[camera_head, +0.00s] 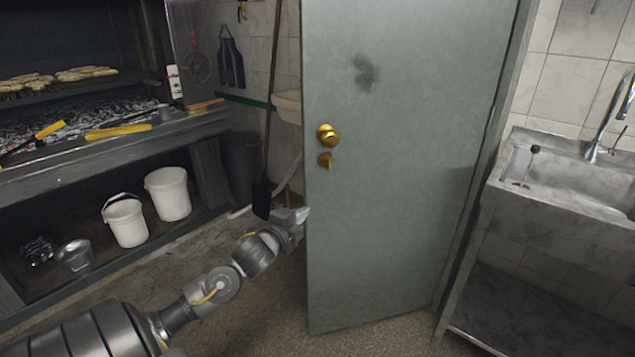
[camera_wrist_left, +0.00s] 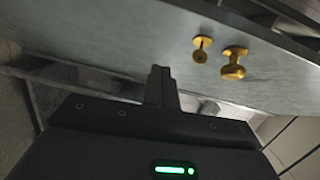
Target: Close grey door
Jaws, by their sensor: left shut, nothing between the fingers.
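The grey door (camera_head: 400,190) stands open in the middle of the head view, swung out from a frame on its right. It has a brass knob (camera_head: 328,135) and a brass thumb turn (camera_head: 325,160) near its left, free edge. My left gripper (camera_head: 303,214) is shut and empty at that free edge, below the knob; whether it touches the door cannot be told. In the left wrist view the shut fingers (camera_wrist_left: 160,85) point at the door (camera_wrist_left: 130,40), with the knob (camera_wrist_left: 234,62) to their right. My right gripper is not in view.
A grill (camera_head: 90,150) with coals and food stands at the left, with white buckets (camera_head: 168,194) on its lower shelf. A metal sink (camera_head: 560,200) stands close right of the door. A dark shovel (camera_head: 262,195) leans behind my gripper. The floor (camera_head: 270,310) before the door is clear.

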